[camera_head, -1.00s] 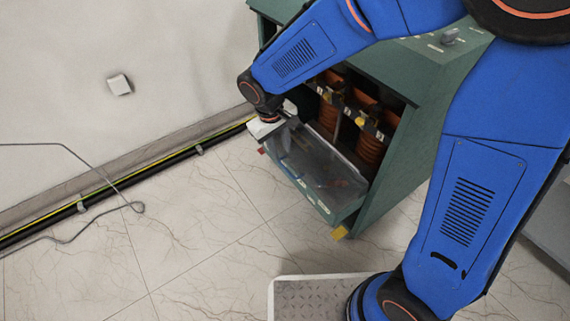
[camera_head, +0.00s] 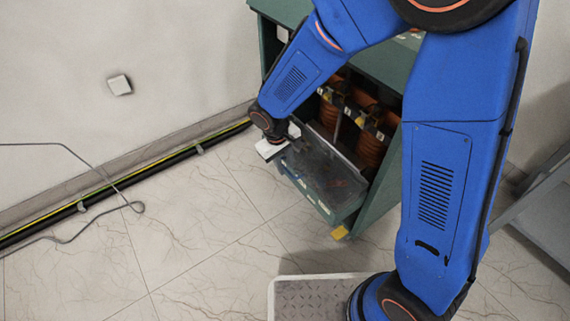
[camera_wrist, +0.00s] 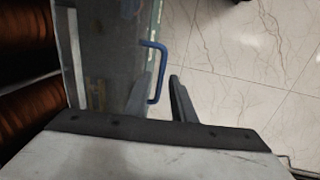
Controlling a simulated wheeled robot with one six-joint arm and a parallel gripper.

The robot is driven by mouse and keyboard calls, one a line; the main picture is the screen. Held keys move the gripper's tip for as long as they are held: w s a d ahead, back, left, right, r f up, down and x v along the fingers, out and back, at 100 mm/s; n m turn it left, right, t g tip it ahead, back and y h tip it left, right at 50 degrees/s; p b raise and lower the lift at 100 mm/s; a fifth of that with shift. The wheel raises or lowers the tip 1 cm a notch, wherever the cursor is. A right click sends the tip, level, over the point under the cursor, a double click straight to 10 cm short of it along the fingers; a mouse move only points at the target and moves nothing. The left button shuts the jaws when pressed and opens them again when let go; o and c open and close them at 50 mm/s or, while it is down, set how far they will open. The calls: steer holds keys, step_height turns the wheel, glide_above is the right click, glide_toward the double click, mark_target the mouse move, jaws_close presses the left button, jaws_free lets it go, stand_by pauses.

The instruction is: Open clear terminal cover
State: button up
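The clear terminal cover (camera_head: 335,178) is swung out and down from the front of the green cabinet (camera_head: 385,195), tilted outward, with the inside exposed. My gripper (camera_head: 300,149) is at the cover's upper left part in the head view. In the wrist view, the cover (camera_wrist: 105,55) fills the upper left, and its blue handle (camera_wrist: 157,72) stands at its edge. The fingers of my gripper (camera_wrist: 161,78) are apart, with the handle's lower end between their tips. The left finger looks pale, as if seen through the cover. I cannot tell whether either finger touches the handle.
Orange-brown ribbed bushings (camera_head: 373,148) stand inside the cabinet behind the cover. A yellow block (camera_head: 340,233) sits at the cabinet's lower corner. Black and yellow cables (camera_head: 130,176) run along the wall base.

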jaws_close()
stand_by(1.2)
